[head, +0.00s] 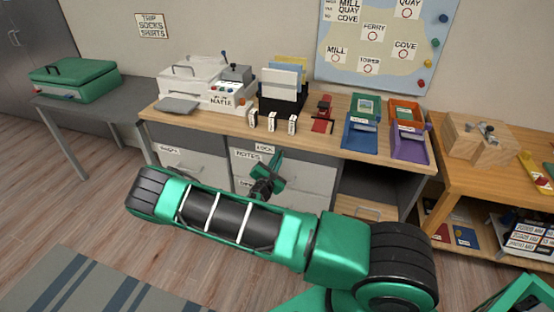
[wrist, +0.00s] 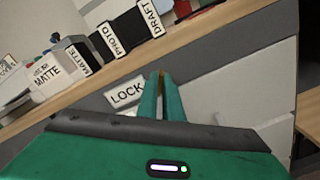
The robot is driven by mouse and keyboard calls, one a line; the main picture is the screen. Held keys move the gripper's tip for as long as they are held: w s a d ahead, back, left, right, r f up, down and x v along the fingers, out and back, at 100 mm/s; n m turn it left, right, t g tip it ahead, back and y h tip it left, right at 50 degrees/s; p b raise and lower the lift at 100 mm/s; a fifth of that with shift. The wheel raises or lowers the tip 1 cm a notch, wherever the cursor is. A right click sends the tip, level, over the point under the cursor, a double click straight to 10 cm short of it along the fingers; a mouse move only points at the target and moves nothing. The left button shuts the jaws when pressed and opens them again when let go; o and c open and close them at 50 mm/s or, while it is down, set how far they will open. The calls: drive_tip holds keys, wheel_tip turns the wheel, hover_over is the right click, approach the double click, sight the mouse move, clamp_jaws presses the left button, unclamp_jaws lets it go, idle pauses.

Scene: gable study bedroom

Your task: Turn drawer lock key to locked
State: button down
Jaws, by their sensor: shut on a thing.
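The drawer unit (head: 190,178) under the desk carries a white LOCK label (head: 265,148), which also shows in the wrist view (wrist: 127,93). My gripper (head: 277,162) is at the drawer front, just below and right of that label. In the wrist view its two green fingers (wrist: 161,95) are close together and shut on a thin thing at the tips, at the lock. Only a brownish sliver shows between them. The key itself is mostly hidden by the fingers, and I cannot tell its angle.
A drawer labelled NOTES (head: 248,155) is left of my gripper. The desktop (head: 330,125) above holds a printer (head: 195,80), small labelled blocks (head: 272,122), a red stapler-like thing (head: 322,114) and coloured trays (head: 360,134). An open shelf space (head: 365,187) is to the right.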

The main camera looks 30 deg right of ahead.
drive_tip(key=m, duration=1)
drive_tip(key=shift+f+m, duration=0.25)
drive_tip(key=shift+m, duration=0.05)
drive_tip(key=shift+s+m, duration=0.1)
drive_tip(key=shift+m, duration=0.2)
drive_tip(key=c, duration=1.9)
unclamp_jaws()
drive_tip(key=v, duration=1)
drive_tip(key=shift+s+a, duration=0.2)
drive_tip(key=shift+a, duration=0.1)
drive_tip(key=shift+d+r, duration=0.1)
